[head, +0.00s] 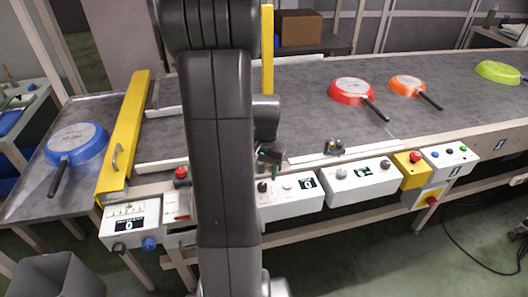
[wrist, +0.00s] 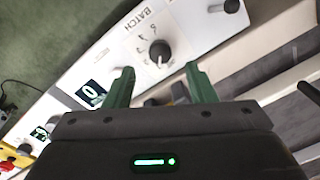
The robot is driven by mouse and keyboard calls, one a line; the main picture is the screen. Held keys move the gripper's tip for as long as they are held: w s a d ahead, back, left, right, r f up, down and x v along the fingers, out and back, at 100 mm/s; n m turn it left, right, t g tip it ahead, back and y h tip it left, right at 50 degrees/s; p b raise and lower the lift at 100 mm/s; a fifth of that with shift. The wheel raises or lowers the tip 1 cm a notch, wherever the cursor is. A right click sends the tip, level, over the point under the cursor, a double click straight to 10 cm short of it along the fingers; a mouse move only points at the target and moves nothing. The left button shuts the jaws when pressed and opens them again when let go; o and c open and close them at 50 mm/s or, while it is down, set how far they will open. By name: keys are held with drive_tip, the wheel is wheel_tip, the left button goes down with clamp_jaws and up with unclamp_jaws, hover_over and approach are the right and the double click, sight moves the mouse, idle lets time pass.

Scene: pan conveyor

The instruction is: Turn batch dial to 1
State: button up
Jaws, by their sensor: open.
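The batch dial (wrist: 160,51) is a black round knob with a pale pointer mark on a white panel (wrist: 195,25), under the printed word BATCH. Small numerals lie around it, too small to read surely. The pointer faces toward my gripper, at the bottom of the wrist view. My gripper (wrist: 161,76) has two green fingers, spread apart and empty. The dial shows between and just beyond the fingertips, with no visible contact. In the head view, my gripper (head: 271,160) is partly hidden by my arm, above the front panels; a black knob (head: 262,187) shows below it.
A display (wrist: 90,93) reading 0 sits beside the dial. Another black knob (wrist: 231,6) is at the panel's far side. Behind the panels, the conveyor (head: 280,120) carries red (head: 350,91), orange (head: 407,86) and lime (head: 498,72) pans. A blue pan (head: 76,142) lies left of a yellow gate (head: 124,135).

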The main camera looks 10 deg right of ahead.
sight(263, 185)
wheel_tip(263, 185, up, 8)
drive_tip(key=shift+d+r, duration=0.15)
drive_tip(key=shift+s, duration=0.1)
idle(0.4)
drive_tip(key=f, duration=1.4)
drive_tip(key=shift+a, duration=0.2)
drive_tip(key=shift+r, duration=0.15)
